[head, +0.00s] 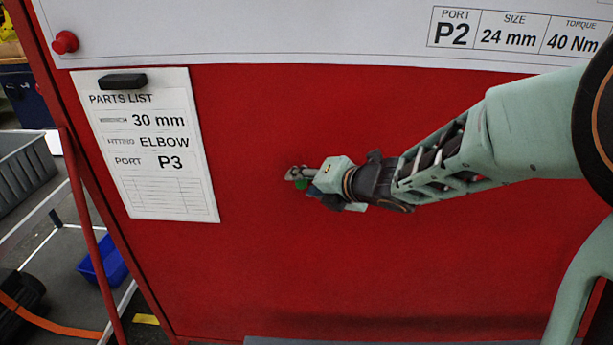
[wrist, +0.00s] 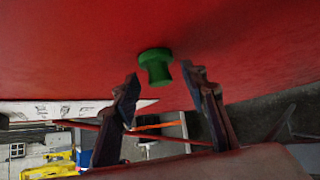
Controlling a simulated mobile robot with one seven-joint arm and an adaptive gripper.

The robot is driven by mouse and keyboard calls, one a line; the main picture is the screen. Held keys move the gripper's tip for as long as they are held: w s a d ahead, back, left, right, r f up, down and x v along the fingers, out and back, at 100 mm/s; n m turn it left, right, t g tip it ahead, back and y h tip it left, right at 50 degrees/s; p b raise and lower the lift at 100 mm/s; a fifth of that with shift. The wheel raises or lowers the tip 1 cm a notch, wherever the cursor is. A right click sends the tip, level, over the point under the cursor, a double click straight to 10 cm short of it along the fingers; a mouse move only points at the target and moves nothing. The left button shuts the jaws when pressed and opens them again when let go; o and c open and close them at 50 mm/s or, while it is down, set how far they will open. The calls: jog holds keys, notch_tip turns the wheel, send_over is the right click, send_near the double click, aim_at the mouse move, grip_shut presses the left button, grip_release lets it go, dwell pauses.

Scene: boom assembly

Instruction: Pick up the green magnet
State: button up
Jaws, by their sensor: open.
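The green magnet (wrist: 156,66) is a small knob on the red panel (wrist: 80,45). In the wrist view it stands out from the panel's surface, just beyond and between my fingertips. My gripper (wrist: 158,88) is open, one finger on each side of the magnet, with nothing held. In the head view my gripper (head: 297,179) reaches in from the right near the middle of the red panel (head: 260,270).
A parts list sheet (head: 155,170) hangs on the panel at left under a black magnet (head: 122,81). A red magnet (head: 65,42) holds a larger sheet (head: 250,30) above. Grey bin (head: 25,170) and blue bin (head: 103,262) stand beyond the panel's left edge. Panel around the gripper is clear.

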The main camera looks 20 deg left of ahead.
jog(key=shift+c, duration=0.5)
grip_shut()
jog(key=shift+r, duration=0.2)
